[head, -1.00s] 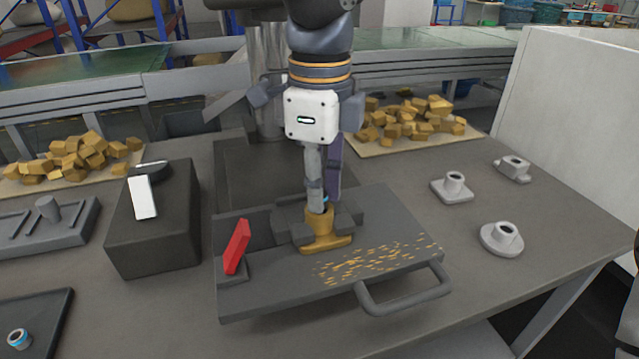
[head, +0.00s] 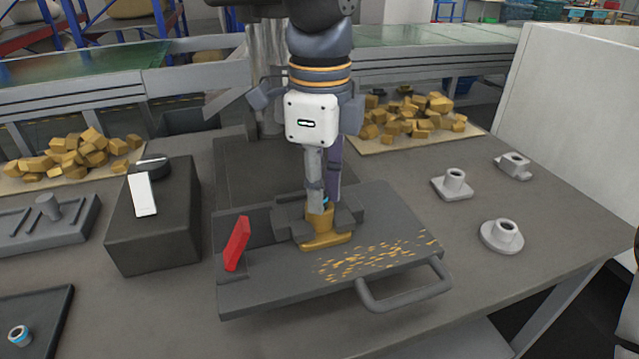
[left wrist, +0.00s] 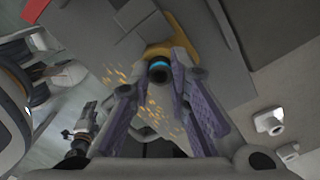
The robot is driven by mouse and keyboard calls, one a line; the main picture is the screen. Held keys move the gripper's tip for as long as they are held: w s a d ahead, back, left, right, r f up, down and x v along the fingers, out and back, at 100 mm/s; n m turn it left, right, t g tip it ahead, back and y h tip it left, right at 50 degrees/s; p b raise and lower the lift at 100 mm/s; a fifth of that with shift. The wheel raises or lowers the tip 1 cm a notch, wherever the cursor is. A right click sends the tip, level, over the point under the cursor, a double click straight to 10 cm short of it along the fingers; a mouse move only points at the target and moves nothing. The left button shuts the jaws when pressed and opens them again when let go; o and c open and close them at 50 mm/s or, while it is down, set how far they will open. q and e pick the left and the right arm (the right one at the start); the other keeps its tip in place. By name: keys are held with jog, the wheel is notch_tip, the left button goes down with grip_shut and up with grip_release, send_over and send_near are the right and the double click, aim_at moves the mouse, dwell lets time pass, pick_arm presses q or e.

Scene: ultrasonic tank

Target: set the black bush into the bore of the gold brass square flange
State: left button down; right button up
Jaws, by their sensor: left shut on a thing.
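The gold brass square flange (head: 325,238) sits clamped between dark grey jaws on the dark fixture plate, its neck pointing up. It also shows in the left wrist view (left wrist: 178,40). My left gripper (head: 321,203) points straight down over the neck, shut on the black bush. The bush shows as a dark round end with a bright blue ring (left wrist: 159,67) between the fingertips in the left wrist view. In the head view only a sliver of blue shows at the top of the neck. The fingers hide how deep the bush sits in the bore. My right gripper is not in view.
A red lever (head: 237,243) stands at the fixture plate's left, and a loop handle (head: 405,293) juts out at its front right. A dark block (head: 152,235) stands farther left. Several grey flanged parts (head: 502,236) stand on the right. Gold chips lie on the plate.

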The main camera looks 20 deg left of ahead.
pick_arm(q)
jog(key=c, duration=1)
grip_release()
jog(key=shift+o, duration=0.2)
jog(key=shift+r, duration=3.5)
